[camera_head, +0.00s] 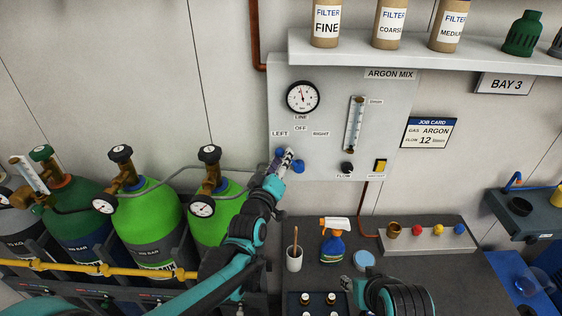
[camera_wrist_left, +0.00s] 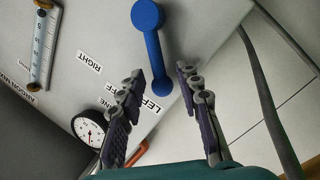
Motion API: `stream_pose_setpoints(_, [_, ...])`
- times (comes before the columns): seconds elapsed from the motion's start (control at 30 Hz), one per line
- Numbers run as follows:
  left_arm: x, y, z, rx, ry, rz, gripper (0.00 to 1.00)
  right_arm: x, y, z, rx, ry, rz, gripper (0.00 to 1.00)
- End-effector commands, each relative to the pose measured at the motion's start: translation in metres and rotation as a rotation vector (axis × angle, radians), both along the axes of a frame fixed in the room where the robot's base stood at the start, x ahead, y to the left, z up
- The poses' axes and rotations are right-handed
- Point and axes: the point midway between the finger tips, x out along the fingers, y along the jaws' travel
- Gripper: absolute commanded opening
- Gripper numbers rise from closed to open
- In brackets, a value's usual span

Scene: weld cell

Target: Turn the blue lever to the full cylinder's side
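The blue lever (camera_head: 298,167) is on the grey ARGON MIX panel (camera_head: 330,135), below the labels LEFT, OFF and RIGHT. In the left wrist view, the lever (camera_wrist_left: 153,45) runs from its round hub to a small knob close to the LEFT label. My left gripper (camera_head: 287,154) is in front of the panel at the lever and hides part of it. Its fingers (camera_wrist_left: 161,76) are open, one on each side of the knob, with gaps showing. Two green cylinders (camera_head: 152,218) (camera_head: 212,190) stand left of the panel; their gauge readings are too small to tell. My right gripper (camera_head: 355,288) is low over the bench, its opening unclear.
The panel also carries a line gauge (camera_head: 302,97), a flow tube (camera_head: 355,124), a black flow knob (camera_head: 347,168) and a yellow switch (camera_head: 380,165). A spray bottle (camera_head: 333,243) and a white cup (camera_head: 294,258) stand on the bench below. A shelf (camera_head: 420,50) juts out above.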

Motion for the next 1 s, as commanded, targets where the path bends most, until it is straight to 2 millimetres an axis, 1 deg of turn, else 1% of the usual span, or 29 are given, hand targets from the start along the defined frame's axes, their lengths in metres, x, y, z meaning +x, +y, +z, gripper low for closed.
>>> stream_pose_setpoints(0.13, [0.001, 0.000, 0.000, 0.000, 0.001, 0.000, 0.34, 0.001, 0.000, 0.000, 0.000, 0.001, 0.000, 0.40])
stream_pose_setpoints(0.17, [0.001, 0.000, 0.000, 0.000, 0.001, 0.000, 0.32, 0.001, 0.000, 0.000, 0.000, 0.001, 0.000, 0.40])
stream_pose_setpoints(0.2, [0.001, 0.000, 0.000, 0.000, 0.001, 0.000, 0.21, 0.001, 0.000, 0.000, 0.000, 0.001, 0.000, 0.40])
stream_pose_setpoints(0.23, [0.001, 0.000, 0.000, 0.000, 0.001, 0.000, 0.13, 0.001, 0.000, 0.000, 0.000, 0.001, 0.000, 0.40])
stream_pose_setpoints(0.27, [0.000, 0.000, 0.000, 0.000, 0.001, 0.000, 0.05, 0.001, 0.000, 0.000, 0.000, 0.001, 0.000, 0.40])
stream_pose_setpoints(0.3, [0.000, 0.000, 0.000, 0.000, 0.001, 0.000, 0.00, 0.000, 0.000, 0.000, 0.000, 0.000, 0.000, 0.40])
stream_pose_setpoints(0.67, [0.001, 0.000, 0.002, 0.024, 0.001, 0.001, 0.00, 0.001, -0.002, 0.003, 0.000, 0.001, 0.000, 0.40])
stream_pose_setpoints(0.87, [0.001, -0.004, 0.008, 0.111, 0.000, 0.003, 0.00, 0.001, -0.008, 0.011, 0.000, 0.001, 0.000, 0.40])
stream_pose_setpoints(1.0, [0.001, -0.009, 0.014, 0.216, 0.000, 0.004, 0.00, 0.001, -0.017, 0.020, -0.001, 0.001, -0.001, 0.40])
